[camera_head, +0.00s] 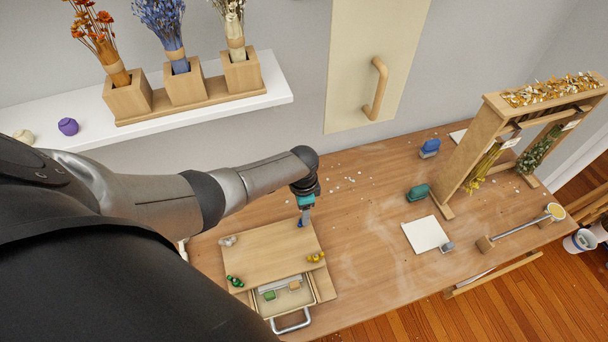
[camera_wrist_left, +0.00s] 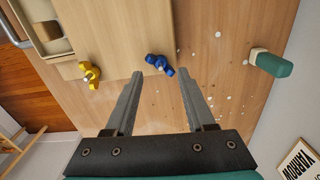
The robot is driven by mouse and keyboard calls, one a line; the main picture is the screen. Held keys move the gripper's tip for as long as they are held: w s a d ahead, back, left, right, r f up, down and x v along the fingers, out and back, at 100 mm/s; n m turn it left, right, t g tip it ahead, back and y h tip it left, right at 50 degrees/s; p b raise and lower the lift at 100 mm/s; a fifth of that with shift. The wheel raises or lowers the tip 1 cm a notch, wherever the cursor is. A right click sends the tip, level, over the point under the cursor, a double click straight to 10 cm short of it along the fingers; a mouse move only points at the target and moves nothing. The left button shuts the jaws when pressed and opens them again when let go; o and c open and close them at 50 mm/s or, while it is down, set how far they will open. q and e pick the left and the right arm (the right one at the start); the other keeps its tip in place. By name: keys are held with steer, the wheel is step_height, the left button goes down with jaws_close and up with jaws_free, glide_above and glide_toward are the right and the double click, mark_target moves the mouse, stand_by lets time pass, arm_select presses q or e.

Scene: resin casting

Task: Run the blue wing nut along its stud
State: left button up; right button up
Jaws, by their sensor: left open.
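The blue wing nut (camera_head: 299,224) sits at the far right corner of a wooden board (camera_head: 262,262), partly hidden by my gripper in the head view. In the left wrist view the blue wing nut (camera_wrist_left: 159,64) shows clearly, lying just beyond and between the fingertips. Its stud cannot be made out. My left gripper (camera_head: 305,220) points down over that corner. In the wrist view the left gripper's (camera_wrist_left: 159,76) fingers are apart with nothing between them. My right gripper is not in view.
Yellow (camera_head: 315,258), green (camera_head: 235,281) and whitish (camera_head: 228,240) wing nuts sit at the board's other corners. A drawer with a metal handle (camera_head: 292,322) is open in front. A teal brush (camera_head: 418,192) and white tile (camera_head: 425,234) lie to the right, beside a wooden rack (camera_head: 470,150).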

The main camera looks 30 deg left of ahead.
arm_select(q)
steer(key=n, duration=0.6)
steer(key=shift+s+f, duration=0.1)
steer(key=shift+f, duration=0.1)
steer(key=n, duration=0.4)
steer(key=shift+f+b, duration=1.6)
steer(key=shift+f, duration=0.1)
jaws_close()
